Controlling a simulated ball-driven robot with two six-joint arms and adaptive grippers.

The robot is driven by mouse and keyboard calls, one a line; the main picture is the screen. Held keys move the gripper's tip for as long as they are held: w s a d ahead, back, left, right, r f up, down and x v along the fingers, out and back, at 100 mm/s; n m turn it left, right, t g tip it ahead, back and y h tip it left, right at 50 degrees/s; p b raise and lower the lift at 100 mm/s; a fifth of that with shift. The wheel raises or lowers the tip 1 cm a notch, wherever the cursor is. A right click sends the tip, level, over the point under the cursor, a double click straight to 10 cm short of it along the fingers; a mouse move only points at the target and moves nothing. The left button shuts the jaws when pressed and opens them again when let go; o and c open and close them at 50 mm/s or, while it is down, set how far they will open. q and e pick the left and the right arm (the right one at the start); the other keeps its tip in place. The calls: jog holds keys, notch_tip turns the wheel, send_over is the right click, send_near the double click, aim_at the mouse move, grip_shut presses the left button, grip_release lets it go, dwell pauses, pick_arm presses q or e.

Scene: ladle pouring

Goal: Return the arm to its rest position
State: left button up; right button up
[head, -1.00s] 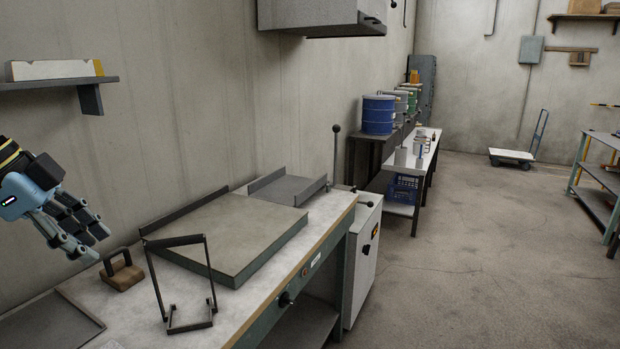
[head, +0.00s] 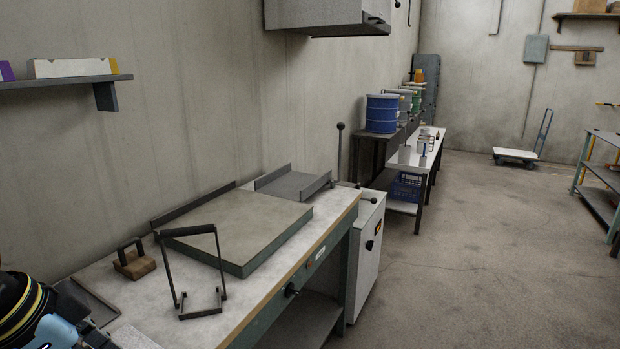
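Part of my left arm, with black and yellow bands and a light blue shell (head: 55,330), shows at the bottom left corner. The fingers of my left gripper are cut off or hidden there, so I cannot see whether they are open or shut. My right gripper is not in view. No ladle shows in this view.
A workbench (head: 240,318) carries a wooden block with a dark handle (head: 134,258), a dark wire frame (head: 197,270) and a thick flat slab (head: 235,228). A grey cabinet (head: 366,255) stands at its far end. The floor (head: 480,250) to the right is clear.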

pick_arm(q)
jog(key=s+d+f+n+y, duration=0.1)
jog(key=s+f+n+y, duration=0.15)
jog(key=s+n, duration=0.65)
jog(key=s+a+f+m+g+b, duration=0.1)
jog(key=s+f+b, duration=0.25)
jog(key=f, duration=1.35)
jog(key=s+a+f+m+g+b, duration=0.15)
jog(key=f+b, duration=0.25)
jog(key=f, duration=1.3)
jog(key=s+f+b, duration=0.6)
jog(key=s+f, duration=1.3)
jog(key=f, duration=0.3)
jog(key=shift+a+n, duration=0.35)
jog(key=shift+a, duration=0.1)
